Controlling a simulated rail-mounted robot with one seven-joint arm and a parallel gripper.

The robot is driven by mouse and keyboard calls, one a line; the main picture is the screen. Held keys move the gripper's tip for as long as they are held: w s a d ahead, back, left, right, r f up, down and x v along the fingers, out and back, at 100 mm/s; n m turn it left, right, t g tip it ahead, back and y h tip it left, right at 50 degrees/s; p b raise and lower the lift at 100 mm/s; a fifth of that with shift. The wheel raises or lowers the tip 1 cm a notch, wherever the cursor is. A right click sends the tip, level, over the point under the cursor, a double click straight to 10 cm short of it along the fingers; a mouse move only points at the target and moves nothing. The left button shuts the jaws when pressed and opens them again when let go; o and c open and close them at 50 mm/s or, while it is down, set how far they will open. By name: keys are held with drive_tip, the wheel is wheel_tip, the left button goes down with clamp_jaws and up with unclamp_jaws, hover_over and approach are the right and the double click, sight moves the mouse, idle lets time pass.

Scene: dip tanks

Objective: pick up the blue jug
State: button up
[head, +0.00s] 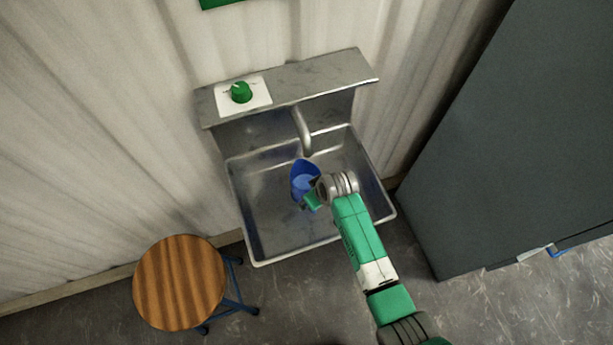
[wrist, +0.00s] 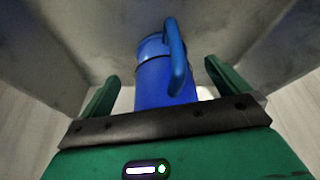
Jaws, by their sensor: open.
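The blue jug (head: 304,175) stands in the metal sink, below the spout, in the head view. Its inside looks lighter blue, but I cannot tell for sure what it holds. In the wrist view the jug (wrist: 152,85) is straight ahead, with its handle (wrist: 175,58) on the near side, slightly right of its middle. My gripper (wrist: 165,85) is open, one green finger on each side of the jug, with space between finger and jug on both sides. In the head view my gripper (head: 311,201) is at the jug's near side, partly hidden by my wrist.
The sink's walls (head: 243,205) surround the jug and my gripper. A curved spout (head: 303,130) hangs just behind the jug. A green knob (head: 241,92) sits on the back ledge. A wooden stool (head: 180,283) stands at left, a grey cabinet (head: 520,130) at right.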

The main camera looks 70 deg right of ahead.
drive_tip(key=w+d, duration=0.1)
drive_tip(key=w, duration=0.1)
drive_tip(key=w+d+f+b, duration=0.1)
drive_tip(key=w+d, duration=0.1)
drive_tip(key=shift+w+d, duration=0.1)
drive_tip(key=shift+w, duration=0.05)
drive_tip(key=shift+f, duration=0.1)
drive_tip(key=c, duration=1.4)
drive_tip(key=w+a+r, duration=0.1)
drive_tip(key=w+a, duration=0.6)
drive_tip(key=a, duration=0.4)
wheel_tip(320, 180, up, 14)
drive_tip(key=p, duration=0.2)
drive_tip(key=shift+a, duration=0.15)
